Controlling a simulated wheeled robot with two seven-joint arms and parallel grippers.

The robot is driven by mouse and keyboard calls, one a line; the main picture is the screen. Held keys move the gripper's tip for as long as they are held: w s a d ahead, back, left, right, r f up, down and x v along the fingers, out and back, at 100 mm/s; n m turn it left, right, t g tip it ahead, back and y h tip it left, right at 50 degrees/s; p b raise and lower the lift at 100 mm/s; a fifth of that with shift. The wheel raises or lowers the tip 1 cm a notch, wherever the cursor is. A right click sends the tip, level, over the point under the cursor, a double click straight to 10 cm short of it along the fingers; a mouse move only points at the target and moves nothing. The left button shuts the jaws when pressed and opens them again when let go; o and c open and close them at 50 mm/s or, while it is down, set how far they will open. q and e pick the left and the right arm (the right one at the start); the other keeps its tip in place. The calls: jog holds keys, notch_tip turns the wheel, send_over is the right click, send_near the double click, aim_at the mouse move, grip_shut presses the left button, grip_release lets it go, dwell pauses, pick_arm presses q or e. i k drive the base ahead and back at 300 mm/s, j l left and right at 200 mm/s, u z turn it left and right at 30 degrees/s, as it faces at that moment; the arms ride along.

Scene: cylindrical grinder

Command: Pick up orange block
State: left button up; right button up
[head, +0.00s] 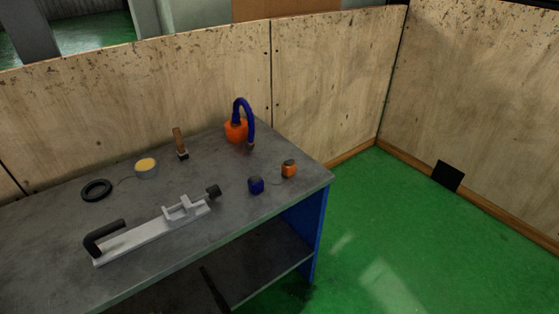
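A small orange block (289,169) with a dark patch on one side sits on the grey workbench (225,228), near its right corner. A dark blue block (256,185) of similar size sits to its left and slightly nearer, with a gap between them. Neither of my grippers is in view. Nothing covers the orange block.
An orange container with a blue hose (237,131), a brush (180,144), a tin (146,168), a black ring (97,190) and a grey fixture (155,228) stand on the bench. A dark slim object (215,290) shows below it.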

aim_at(288, 167)
jog(key=i+l+u, duration=0.65)
jog(key=l+u, duration=0.2)
jog(key=l, duration=0.4)
jog(key=i+l+u, duration=0.15)
jog(key=l+u, duration=0.3)
jog(key=l, duration=0.25)
jog(key=l+u, duration=0.4)
jog(key=l, duration=0.4)
jog(key=l+u, duration=0.45)
jog(key=l, duration=0.35)
